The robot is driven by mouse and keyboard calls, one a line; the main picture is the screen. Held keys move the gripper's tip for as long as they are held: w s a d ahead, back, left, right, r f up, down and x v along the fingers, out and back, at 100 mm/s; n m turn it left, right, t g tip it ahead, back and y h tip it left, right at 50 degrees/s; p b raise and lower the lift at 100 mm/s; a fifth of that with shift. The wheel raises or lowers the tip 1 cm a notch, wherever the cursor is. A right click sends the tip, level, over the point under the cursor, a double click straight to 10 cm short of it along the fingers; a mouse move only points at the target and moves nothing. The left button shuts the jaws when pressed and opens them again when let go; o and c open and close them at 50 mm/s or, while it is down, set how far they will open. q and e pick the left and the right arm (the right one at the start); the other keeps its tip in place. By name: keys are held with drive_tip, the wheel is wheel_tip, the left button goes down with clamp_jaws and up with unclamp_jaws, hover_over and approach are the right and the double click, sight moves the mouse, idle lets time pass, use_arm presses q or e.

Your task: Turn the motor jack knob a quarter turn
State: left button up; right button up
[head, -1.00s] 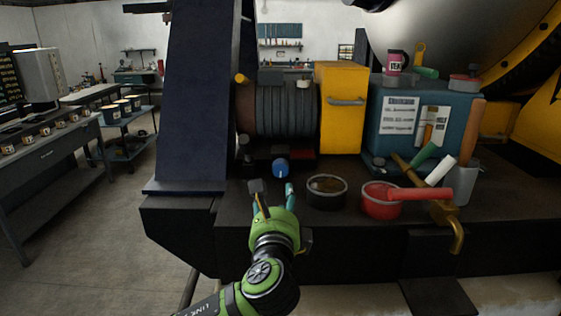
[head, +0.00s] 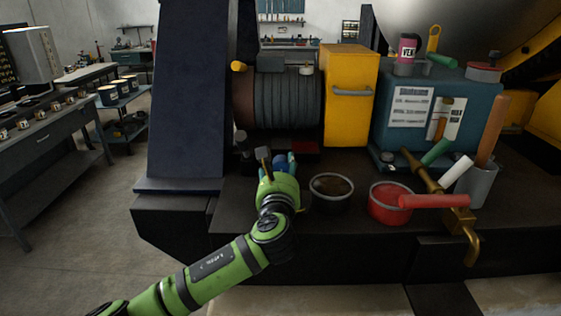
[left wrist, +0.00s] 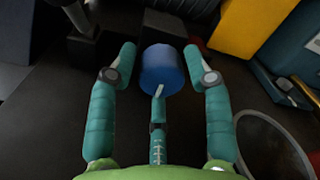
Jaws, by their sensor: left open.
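The blue motor jack knob (left wrist: 163,68) is a short cylinder with a pale pointer mark on its near side. In the head view the knob (head: 280,161) sits below the ribbed motor, partly hidden by my fingers. My left gripper (head: 278,158) is open just in front of it. In the left wrist view my left gripper (left wrist: 162,62) has its two outer teal fingers on either side of the knob, with gaps showing. The third finger lies below it, and I cannot tell if it touches. My right gripper is not in view.
A dark round tin (head: 331,192) and a red tin (head: 390,202) with a red handle across it stand right of my gripper. A yellow box (head: 350,105) and a blue toolbox (head: 445,125) stand behind. A dark sloping beam (head: 188,100) rises at left.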

use_arm(q)
drive_tip(key=shift+w, duration=0.4)
drive_tip(key=c, duration=0.9)
drive_tip(key=shift+o, duration=0.2)
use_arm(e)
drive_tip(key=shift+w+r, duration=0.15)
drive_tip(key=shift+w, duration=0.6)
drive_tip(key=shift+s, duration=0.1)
